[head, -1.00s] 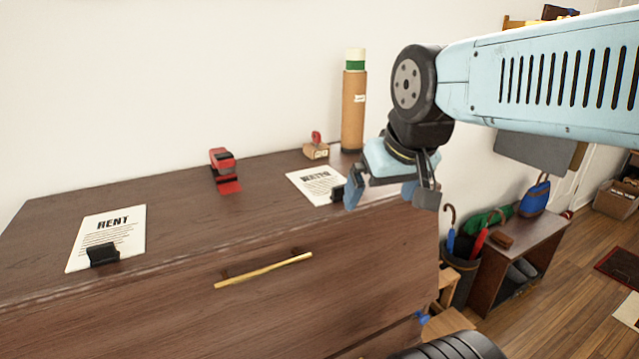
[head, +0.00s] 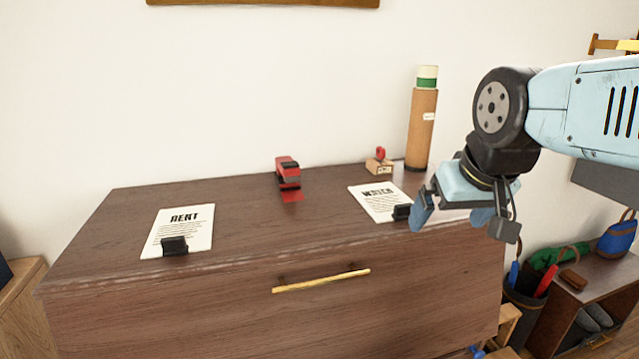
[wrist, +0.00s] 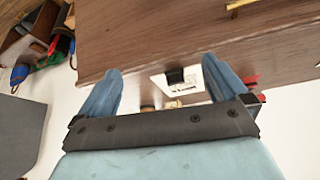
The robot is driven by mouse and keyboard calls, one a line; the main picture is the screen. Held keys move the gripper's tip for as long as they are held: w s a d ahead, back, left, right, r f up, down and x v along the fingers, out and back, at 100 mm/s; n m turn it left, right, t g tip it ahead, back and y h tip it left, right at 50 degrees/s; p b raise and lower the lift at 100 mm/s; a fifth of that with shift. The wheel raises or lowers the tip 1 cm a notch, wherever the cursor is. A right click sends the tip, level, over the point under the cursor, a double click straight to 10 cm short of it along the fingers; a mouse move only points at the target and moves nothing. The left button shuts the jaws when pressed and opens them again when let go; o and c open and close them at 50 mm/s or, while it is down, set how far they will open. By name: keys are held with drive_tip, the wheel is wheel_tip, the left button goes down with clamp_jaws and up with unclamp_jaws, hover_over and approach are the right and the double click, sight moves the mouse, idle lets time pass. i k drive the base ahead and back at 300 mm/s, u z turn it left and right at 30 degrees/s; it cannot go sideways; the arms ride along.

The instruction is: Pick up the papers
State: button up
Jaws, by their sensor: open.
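A white paper headed "RENT" (head: 183,226) lies at the left front of the dresser top, with a black clip (head: 174,246) on its near edge. A second white paper (head: 377,201), its heading hard to read, lies at the right front with another black clip (head: 402,212) at its near right corner. It also shows in the wrist view (wrist: 187,78), between my fingers. My gripper (head: 447,215) is open and empty, right of the second paper near the dresser's front right edge.
A red tape dispenser (head: 288,175), a stamp on a small box (head: 379,163) and a cardboard tube (head: 421,125) stand on the dresser (head: 240,240). A brass handle (head: 320,281) is on its front. An umbrella bin (head: 525,307) and a bench (head: 600,277) stand at right.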

sight(385, 202)
drive_tip(key=u, duration=0.35)
drive_tip(key=k, duration=1.15)
drive_tip(key=z, duration=0.6)
drive_tip(key=i, duration=1)
drive_tip(key=u, duration=0.1)
